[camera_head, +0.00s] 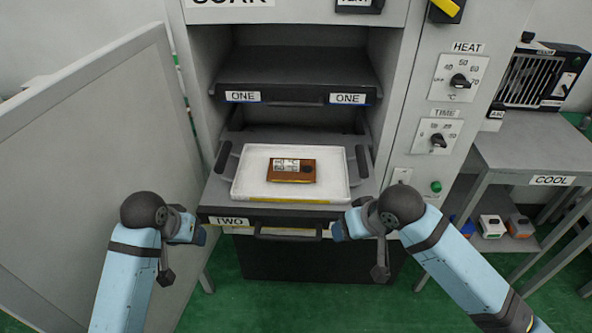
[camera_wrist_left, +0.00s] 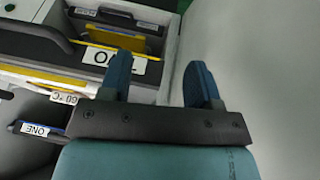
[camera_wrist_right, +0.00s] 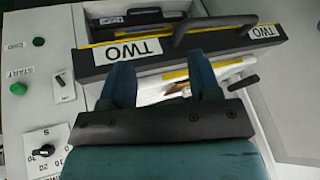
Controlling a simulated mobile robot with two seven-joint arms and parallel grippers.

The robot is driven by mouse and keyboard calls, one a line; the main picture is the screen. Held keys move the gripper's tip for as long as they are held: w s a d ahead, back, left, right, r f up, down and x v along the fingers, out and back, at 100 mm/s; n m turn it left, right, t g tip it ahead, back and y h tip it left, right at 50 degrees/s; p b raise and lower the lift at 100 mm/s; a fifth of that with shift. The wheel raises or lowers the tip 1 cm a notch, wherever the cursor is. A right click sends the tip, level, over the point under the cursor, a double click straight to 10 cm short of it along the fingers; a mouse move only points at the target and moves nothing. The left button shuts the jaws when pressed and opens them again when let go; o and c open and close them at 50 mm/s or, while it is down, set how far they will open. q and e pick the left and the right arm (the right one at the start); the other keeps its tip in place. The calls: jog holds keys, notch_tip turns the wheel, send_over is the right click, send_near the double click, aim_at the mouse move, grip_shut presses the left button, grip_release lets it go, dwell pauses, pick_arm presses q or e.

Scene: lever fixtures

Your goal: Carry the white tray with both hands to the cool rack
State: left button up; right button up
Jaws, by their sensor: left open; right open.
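The white tray (camera_head: 240,183) sits on the pulled-out shelf TWO (camera_head: 215,211) of the cabinet in the head view. A brown board with a pale label (camera_head: 292,170) lies in it. My left gripper (camera_head: 203,236) is in front of the shelf's left end, apart from the tray. My right gripper (camera_head: 335,231) is at the shelf's front right, also apart from the tray. In the left wrist view, the left fingers (camera_wrist_left: 160,75) are spread with nothing between them. In the right wrist view, the right fingers (camera_wrist_right: 160,80) are spread and empty, with the shelf front beyond them.
The cool rack (camera_head: 510,152), labelled COOL, stands at the right; its top holds a vented dark unit (camera_head: 538,80) at the back. Several small coloured items sit on its lower shelf. Shelf ONE (camera_head: 297,95) is above the tray. A large grey panel (camera_head: 90,160) stands at the left.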

pick_arm(q)
jog(key=w+d+r, duration=0.1)
jog(key=w+r, duration=0.7)
jog(key=w, duration=0.2)
pick_arm(e)
jog(key=w+d+r+m+h, duration=0.1)
jog(key=w+d+r+m, duration=0.15)
jog(key=w+r, duration=0.55)
pick_arm(q)
send_near(220, 157)
jog(key=v, duration=0.2)
jog(key=shift+s+a+h, duration=0.2)
jog(key=shift+a+h, duration=0.2)
pick_arm(e)
jog(key=m+h, duration=0.1)
jog(key=m, duration=0.1)
send_near(363, 155)
jog(key=shift+s+d+r, duration=0.15)
jog(key=shift+s+r, duration=0.55)
jog(key=shift+r, duration=0.2)
pick_arm(q)
jog(key=x, duration=1.3)
jog(key=shift+w+d+f, duration=0.15)
jog(key=shift+w+f, duration=0.1)
jog(key=shift+f, duration=0.05)
pick_arm(e)
jog(key=x, duration=1.3)
jog(key=shift+w+f, duration=0.3)
jog(key=shift+w, duration=0.05)
